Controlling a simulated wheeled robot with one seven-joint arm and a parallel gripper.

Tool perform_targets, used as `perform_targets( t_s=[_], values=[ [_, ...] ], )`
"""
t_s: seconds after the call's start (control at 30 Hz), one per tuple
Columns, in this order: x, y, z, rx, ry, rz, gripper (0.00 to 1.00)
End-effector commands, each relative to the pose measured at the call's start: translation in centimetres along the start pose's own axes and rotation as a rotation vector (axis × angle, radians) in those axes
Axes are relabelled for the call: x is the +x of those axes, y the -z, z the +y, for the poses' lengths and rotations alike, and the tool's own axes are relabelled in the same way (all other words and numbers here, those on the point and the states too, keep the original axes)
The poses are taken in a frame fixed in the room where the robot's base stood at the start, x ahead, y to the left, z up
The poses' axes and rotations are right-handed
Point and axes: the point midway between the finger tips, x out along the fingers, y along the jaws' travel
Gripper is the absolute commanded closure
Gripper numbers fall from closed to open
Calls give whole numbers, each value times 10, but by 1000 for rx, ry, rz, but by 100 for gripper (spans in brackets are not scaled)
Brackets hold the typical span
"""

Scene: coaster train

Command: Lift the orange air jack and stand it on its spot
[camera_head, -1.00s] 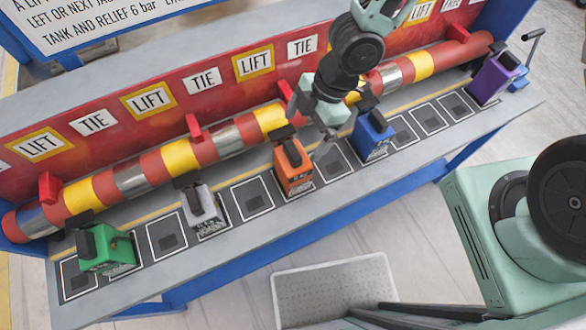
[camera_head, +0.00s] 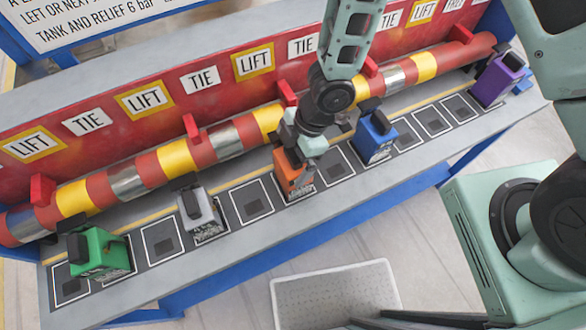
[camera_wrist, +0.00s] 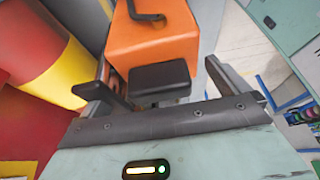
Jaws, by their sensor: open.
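The orange air jack (camera_head: 292,178) stands upright on a marked spot on the grey bench, between the grey jack and the blue jack. It also fills the upper middle of the wrist view (camera_wrist: 155,35), with its black top pad (camera_wrist: 160,78) between my fingers. My gripper (camera_head: 294,150) is over the top of the orange jack. In the wrist view my gripper (camera_wrist: 163,95) is open, one finger on each side of the jack. I cannot tell whether the fingers touch it. The arm hides part of the jack's top in the head view.
A green jack (camera_head: 97,252), a grey jack (camera_head: 202,215), a blue jack (camera_head: 374,137) and a purple jack (camera_head: 498,78) stand along the bench. Empty outlined spots (camera_head: 250,201) lie between them. A red, yellow and silver pipe (camera_head: 178,157) runs behind. A pale crate (camera_head: 335,293) is in front.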

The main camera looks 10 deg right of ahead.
Motion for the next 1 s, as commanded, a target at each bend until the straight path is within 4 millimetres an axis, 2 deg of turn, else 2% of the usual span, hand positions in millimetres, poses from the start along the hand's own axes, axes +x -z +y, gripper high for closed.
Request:
perform_targets(
  t_s=[0.23, 0.27, 0.5, 0.57, 0.6, 0.87, 1.0],
  values=[
    [2, 0, 0, 0, -1, 0, 0],
    [2, 0, 0, 0, -1, 0, 3],
    [2, 0, 0, 0, -1, 0, 70],
    [2, 0, 0, 0, -1, 0, 86],
    [1, 1, 1, -2, -3, 2, 89],
    [-2, 2, 1, -1, -3, 3, 89],
    [-14, 7, 2, -1, -4, 5, 90]
  ],
)
